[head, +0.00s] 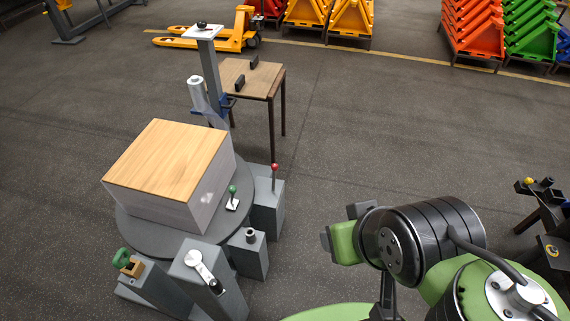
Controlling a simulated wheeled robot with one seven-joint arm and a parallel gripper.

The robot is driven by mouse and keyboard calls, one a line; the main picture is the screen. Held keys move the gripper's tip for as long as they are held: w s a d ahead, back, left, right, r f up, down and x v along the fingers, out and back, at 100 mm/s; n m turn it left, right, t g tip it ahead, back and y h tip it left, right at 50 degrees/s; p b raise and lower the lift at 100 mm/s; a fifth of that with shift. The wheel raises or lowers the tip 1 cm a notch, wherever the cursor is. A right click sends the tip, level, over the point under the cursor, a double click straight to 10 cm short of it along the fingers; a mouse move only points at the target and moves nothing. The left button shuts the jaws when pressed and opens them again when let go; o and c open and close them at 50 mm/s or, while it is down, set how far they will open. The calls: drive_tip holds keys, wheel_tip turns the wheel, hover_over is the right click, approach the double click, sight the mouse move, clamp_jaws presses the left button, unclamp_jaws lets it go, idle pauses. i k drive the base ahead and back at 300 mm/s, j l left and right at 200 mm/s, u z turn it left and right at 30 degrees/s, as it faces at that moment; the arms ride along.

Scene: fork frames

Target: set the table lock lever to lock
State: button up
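A round grey turntable (135,232) carries a box (170,160) with a wooden top. I see several levers around it, and no label is readable, so I cannot tell which is the lock lever. A red-knobbed lever (274,170) stands upright on a grey block at the table's right side. A green-knobbed lever (233,192) stands on a small white plate on the turntable. A silver crank arm with a dark grip (205,270) sits on the front pedestal. My gripper (342,226) is to the right of these, apart from them all; its finger opening is not clear.
A green handle (122,258) sits on another pedestal at front left. A short grey post (250,237) stands on a block right of the crank. A grey column (209,75) and a small wooden table (262,83) stand behind. Open floor lies right of the turntable.

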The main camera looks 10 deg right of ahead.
sight(274, 166)
drive_tip(key=i+l+u, duration=0.9)
drive_tip(key=l, duration=0.3)
drive_tip(key=i+l+u, duration=0.2)
drive_tip(key=l, duration=0.2)
drive_tip(key=i+l+u, duration=0.2)
drive_tip(key=l, duration=0.2)
drive_tip(key=l+u, duration=0.25)
drive_tip(key=l, duration=0.15)
